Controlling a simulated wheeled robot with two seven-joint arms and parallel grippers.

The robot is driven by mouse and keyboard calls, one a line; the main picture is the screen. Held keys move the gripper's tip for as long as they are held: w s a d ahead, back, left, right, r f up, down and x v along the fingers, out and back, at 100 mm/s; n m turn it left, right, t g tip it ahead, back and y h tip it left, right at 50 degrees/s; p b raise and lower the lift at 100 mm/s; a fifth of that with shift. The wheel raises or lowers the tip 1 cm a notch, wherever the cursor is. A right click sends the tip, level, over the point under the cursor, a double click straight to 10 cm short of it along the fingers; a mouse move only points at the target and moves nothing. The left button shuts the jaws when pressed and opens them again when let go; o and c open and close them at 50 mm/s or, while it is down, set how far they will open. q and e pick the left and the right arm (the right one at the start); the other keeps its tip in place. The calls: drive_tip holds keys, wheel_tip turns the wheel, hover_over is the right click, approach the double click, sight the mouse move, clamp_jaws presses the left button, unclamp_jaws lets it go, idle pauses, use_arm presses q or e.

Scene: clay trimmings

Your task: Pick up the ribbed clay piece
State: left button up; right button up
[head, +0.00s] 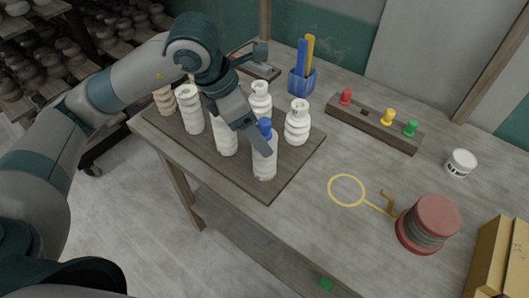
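Several pale, bottle-shaped clay pieces stand upright on a dark board at the table's left. Ribbing shows on a tan piece (163,100) at the board's left end, a cream piece (190,111) beside it, and a white piece (297,123) at the right; I cannot tell which one the task names. A white bottle (264,163) with a blue top stands at the front. My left gripper (256,138) is over the board, pointing down between the white pieces, close to the blue-topped bottle. Its fingers overlap in this view, so its opening and any contact are unclear. My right gripper is not in view.
The dark board (283,181) lies near the table's front-left edge. Behind it stand a blue holder (301,82) and a rack (364,126) with coloured knobs. At the right are a yellow loop tool (346,204), a red-ended spool (429,223), a white jar (460,164) and a yellow box (500,262).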

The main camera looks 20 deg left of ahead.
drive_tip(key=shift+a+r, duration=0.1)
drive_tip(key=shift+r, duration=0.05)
use_arm(q)
drive_tip(key=shift+d+f+p, duration=0.15)
drive_tip(key=shift+f+p, duration=0.1)
drive_tip(key=shift+p, duration=0.1)
drive_tip(key=shift+w+d+f, duration=0.1)
drive_tip(key=shift+f, duration=0.25)
drive_tip(key=p+x, duration=0.2)
drive_tip(key=x, duration=0.1)
drive_tip(key=shift+w+d+f, duration=0.1)
drive_tip(key=shift+d+f, duration=0.05)
drive_tip(key=shift+f, duration=0.25)
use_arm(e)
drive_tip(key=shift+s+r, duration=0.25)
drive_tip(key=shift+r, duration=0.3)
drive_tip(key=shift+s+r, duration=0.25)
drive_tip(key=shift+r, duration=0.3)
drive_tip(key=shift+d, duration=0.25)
use_arm(q)
drive_tip(key=c, duration=1.6)
